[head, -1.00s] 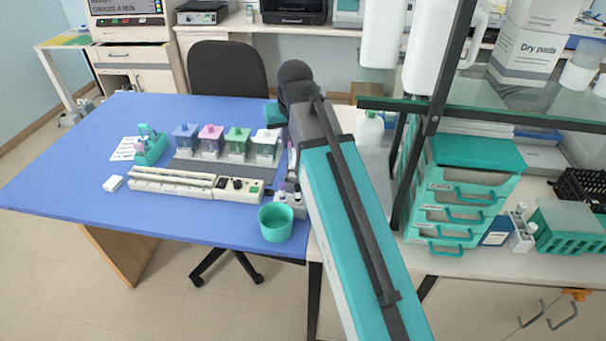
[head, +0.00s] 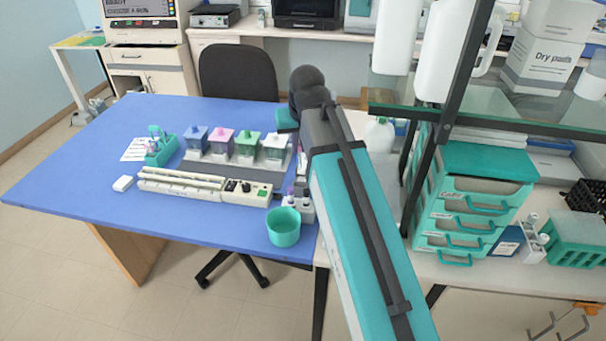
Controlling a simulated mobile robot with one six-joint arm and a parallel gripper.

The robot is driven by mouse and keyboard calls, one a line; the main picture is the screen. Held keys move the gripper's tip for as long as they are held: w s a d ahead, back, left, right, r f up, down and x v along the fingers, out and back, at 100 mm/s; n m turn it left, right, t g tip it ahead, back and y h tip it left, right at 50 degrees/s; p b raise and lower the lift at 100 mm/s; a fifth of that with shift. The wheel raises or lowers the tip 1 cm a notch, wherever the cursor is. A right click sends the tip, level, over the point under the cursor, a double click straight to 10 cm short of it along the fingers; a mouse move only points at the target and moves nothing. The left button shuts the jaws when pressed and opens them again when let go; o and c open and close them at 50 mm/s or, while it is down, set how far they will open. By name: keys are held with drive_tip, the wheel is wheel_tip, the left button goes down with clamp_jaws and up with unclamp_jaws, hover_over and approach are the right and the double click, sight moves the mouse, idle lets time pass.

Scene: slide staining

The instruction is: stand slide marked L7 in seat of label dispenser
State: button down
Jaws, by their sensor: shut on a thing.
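My arm rises from the lower right across the desk's right edge, its teal link in front and its dark wrist at the top. The fingers of my gripper are hidden behind the arm, so I cannot see what is between them. I cannot make out the slide marked L7. I cannot tell the label dispenser or its seat for sure. A machine (head: 140,20) at the top left has a screen reading "READY" and "CHOOSE A RUN".
The blue desk (head: 70,190) carries coloured staining jars (head: 220,145), a long white device (head: 195,182), a teal rack (head: 160,152) and a teal cup (head: 283,228). Teal drawers (head: 470,205) and a glass shelf (head: 480,110) stand right of my arm. The desk's left part is clear.

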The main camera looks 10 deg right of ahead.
drive_tip(key=s+d, duration=0.2)
drive_tip(key=s, duration=0.1)
drive_tip(key=shift+s+d, duration=0.1)
drive_tip(key=shift+s, duration=0.15)
drive_tip(key=shift+a, duration=0.2)
